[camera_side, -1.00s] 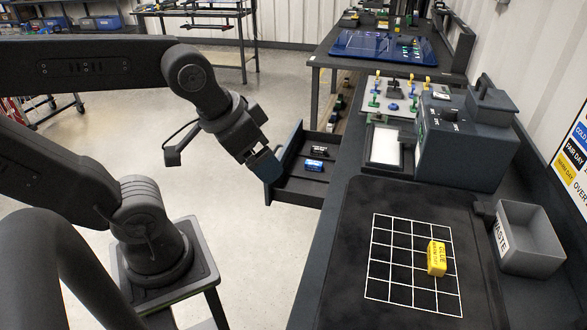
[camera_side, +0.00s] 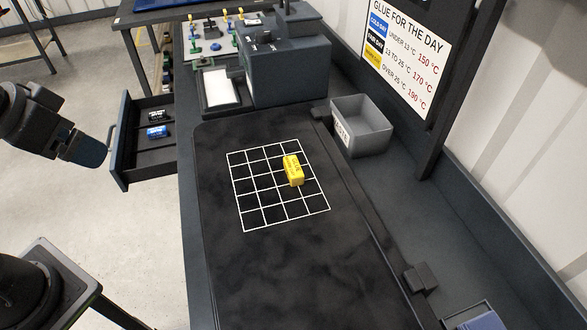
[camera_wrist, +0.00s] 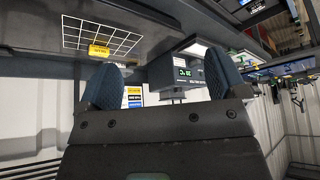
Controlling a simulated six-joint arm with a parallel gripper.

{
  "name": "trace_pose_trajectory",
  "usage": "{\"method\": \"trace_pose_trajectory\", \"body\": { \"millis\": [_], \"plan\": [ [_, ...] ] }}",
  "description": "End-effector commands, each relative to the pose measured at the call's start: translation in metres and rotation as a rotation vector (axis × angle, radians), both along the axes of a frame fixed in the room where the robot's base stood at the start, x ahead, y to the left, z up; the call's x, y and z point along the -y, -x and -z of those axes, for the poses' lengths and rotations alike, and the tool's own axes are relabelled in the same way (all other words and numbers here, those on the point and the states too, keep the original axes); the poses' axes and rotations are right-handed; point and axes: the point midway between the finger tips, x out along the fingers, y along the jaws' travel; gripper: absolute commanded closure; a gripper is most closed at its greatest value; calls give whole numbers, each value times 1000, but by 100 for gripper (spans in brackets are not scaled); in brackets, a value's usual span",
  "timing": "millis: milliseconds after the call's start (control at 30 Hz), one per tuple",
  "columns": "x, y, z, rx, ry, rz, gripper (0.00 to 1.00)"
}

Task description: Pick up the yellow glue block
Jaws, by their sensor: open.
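The yellow glue block (camera_side: 293,170) lies on the white grid (camera_side: 277,186) of the dark mat, right of the grid's middle. It also shows in the wrist view as a yellow block (camera_wrist: 98,51) at the grid's edge, upper left. My gripper (camera_side: 104,158) is at the left edge of the side view, by the open drawer and well away from the block. In the wrist view its two blue fingertips (camera_wrist: 163,85) stand wide apart with nothing between them.
An open drawer (camera_side: 157,167) holds a blue block (camera_side: 156,132) and a black block (camera_side: 159,115). A grey waste bin (camera_side: 362,125) stands right of the mat (camera_side: 300,270). A dark machine (camera_side: 285,70) stands behind. The mat around the grid is clear.

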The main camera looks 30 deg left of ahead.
Motion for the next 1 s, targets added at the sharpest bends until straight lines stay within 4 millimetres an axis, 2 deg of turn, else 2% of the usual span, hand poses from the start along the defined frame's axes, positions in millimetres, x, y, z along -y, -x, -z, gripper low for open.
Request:
{"method": "trace_pose_trajectory", "body": {
  "millis": [233,567,833,933,1000],
  "plan": [
    [0,0,0,0,0,0,9],
    [0,0,0,0,0,0,40],
    [1,-2,-2,-4,5,-4,40],
    [6,-13,-10,-27,28,-27,40],
    [13,-28,-20,-55,56,-58,40]
  ]
}}
